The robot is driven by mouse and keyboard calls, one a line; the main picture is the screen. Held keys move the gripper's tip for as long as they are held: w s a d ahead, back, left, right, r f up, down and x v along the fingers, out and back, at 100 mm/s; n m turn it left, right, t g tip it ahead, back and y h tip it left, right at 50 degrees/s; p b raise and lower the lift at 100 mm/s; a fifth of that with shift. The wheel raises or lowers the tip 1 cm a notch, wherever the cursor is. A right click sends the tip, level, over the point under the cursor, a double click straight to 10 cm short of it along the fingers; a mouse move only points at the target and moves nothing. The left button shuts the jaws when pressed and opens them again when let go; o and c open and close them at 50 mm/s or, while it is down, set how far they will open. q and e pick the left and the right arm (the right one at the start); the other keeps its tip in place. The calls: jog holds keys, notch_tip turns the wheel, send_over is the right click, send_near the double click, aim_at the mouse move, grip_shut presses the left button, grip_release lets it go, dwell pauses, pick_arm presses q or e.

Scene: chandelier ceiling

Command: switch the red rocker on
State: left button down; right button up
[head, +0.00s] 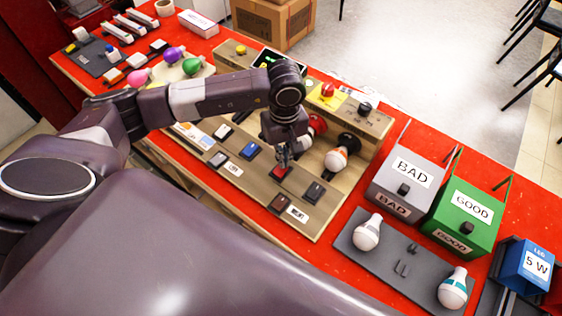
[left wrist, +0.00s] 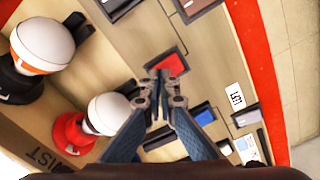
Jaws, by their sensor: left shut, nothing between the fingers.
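The red rocker (head: 281,173) sits on the wooden switch board (head: 245,190), between the blue rocker (head: 249,151) and a dark rocker (head: 314,192). My left gripper (head: 283,161) points down at the red rocker, shut and empty. In the left wrist view, the closed fingertips (left wrist: 159,78) lie at the edge of the red rocker (left wrist: 172,64). I cannot tell whether they touch it, nor which way it is tilted. A white bulb in a red socket (left wrist: 72,132) and an orange-banded bulb (left wrist: 42,45) in a black socket stand beside the rockers. My right gripper is not in view.
A brown rocker (head: 281,203) lies near the board's front edge. To the right stand a grey BAD box (head: 392,192), a green GOOD box (head: 465,210) and a grey tray (head: 385,262) with bulbs. Colored bulbs (head: 173,54) stand at the back left.

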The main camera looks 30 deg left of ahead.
pick_arm(q)
jog(key=shift+f+b, duration=0.45)
jog(key=shift+f, duration=0.05)
jog(key=shift+r, duration=0.2)
jog(key=shift+r+p, duration=1.6)
jog(key=shift+r, duration=1.75)
